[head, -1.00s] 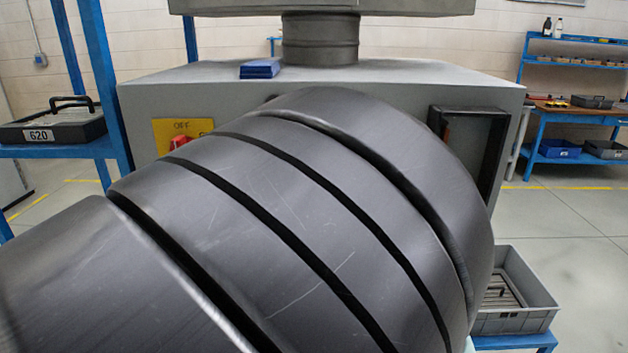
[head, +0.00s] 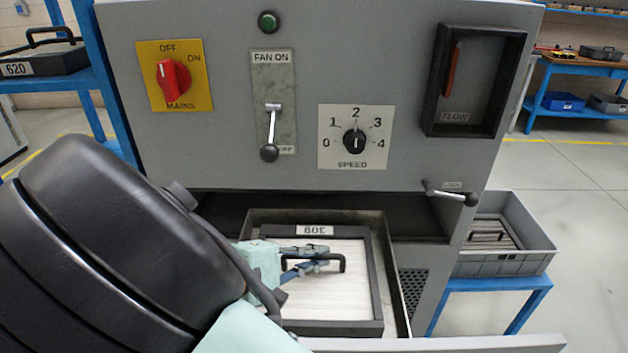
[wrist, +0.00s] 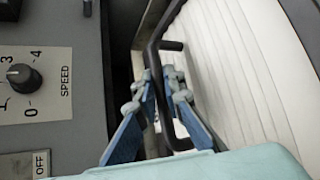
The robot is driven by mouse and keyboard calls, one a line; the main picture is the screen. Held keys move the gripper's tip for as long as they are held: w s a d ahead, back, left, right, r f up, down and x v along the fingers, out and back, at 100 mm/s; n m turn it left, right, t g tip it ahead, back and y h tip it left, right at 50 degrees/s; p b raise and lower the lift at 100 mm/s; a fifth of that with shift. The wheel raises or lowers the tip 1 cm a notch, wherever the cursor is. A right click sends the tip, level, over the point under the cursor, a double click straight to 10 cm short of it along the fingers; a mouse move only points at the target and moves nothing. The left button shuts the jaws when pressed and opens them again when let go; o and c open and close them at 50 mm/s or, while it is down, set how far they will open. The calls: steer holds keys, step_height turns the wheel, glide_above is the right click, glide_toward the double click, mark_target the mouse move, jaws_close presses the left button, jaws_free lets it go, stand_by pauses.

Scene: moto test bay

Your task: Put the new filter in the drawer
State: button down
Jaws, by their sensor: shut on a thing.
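The filter (head: 355,300) is a white pleated panel in a dark frame with a black handle (head: 342,263) and a label that reads upside down. It lies roughly flat within the outline of the open drawer (head: 398,275) in the head view. I cannot tell whether it rests on the drawer's bottom. My gripper (head: 322,259), with blue fingers, is shut on the handle. In the wrist view the gripper (wrist: 162,100) has a finger on each side of the handle (wrist: 152,70), with white pleats (wrist: 235,65) beyond. My arm hides the drawer's left side.
The grey cabinet above the drawer carries a red mains switch (head: 174,77), a fan lever (head: 271,130), a speed knob (head: 354,141) and a small latch lever (head: 450,195). A grey crate (head: 510,262) stands on a blue stand at right. Another filter case labelled 620 (head: 40,62) sits at left.

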steer(key=shift+f, duration=0.4)
steer(key=c, duration=2)
jaws_free()
steer(key=shift+c, duration=0.2)
steer(key=p+v, duration=0.1)
steer(key=v, duration=1.1)
steer(key=shift+p, duration=0.35)
